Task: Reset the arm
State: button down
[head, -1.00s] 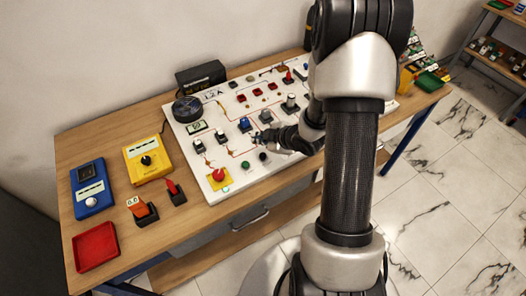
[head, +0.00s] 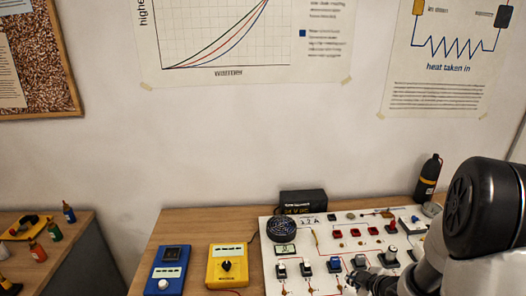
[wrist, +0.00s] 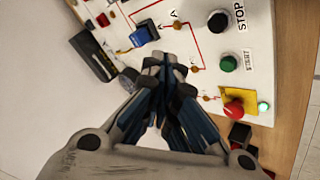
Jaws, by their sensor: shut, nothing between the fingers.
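My gripper (wrist: 165,75) is shut and empty in the wrist view, its fingertips together over the white panel (wrist: 205,15). In the head view my gripper (head: 368,280) shows low at the right, in front of the panel (head: 268,262), with my dark and silver arm beside it. The wrist view shows a black STOP button (wrist: 218,21), a green START button (wrist: 229,63), a red knob on a yellow plate (wrist: 233,108) and a blue switch (wrist: 144,35). I cannot tell whether the fingertips touch the panel.
On the wooden bench (head: 190,225) stand a blue meter (head: 168,270), a yellow meter (head: 227,264), a black box (head: 303,201) and a dark bottle (head: 427,180). A second table (head: 75,240) with small bottles is at left. Posters hang on the wall.

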jog(key=s+a+r+m+g+h+b, duration=0.1)
jog(key=s+a+r+m+h, duration=0.2)
jog(key=r, duration=0.4)
jog(key=s+r+m+g+h+b, duration=0.1)
jog(key=s+r+m, duration=0.2)
jog(key=s+r, duration=0.3)
jog(key=s+a+r+m+g+y, duration=0.1)
jog(key=s+a+r+m, duration=0.1)
jog(key=s+a, duration=0.3)
jog(key=s+a+r+m+g+y+b, duration=0.1)
jog(key=s+a+r+m+y, duration=0.1)
jog(key=s+a, duration=0.4)
jog(key=s+r, duration=0.1)
jog(key=s, duration=0.4)
jog(key=shift+s+a+r+m, duration=0.2)
jog(key=shift+s+a+m, duration=0.1)
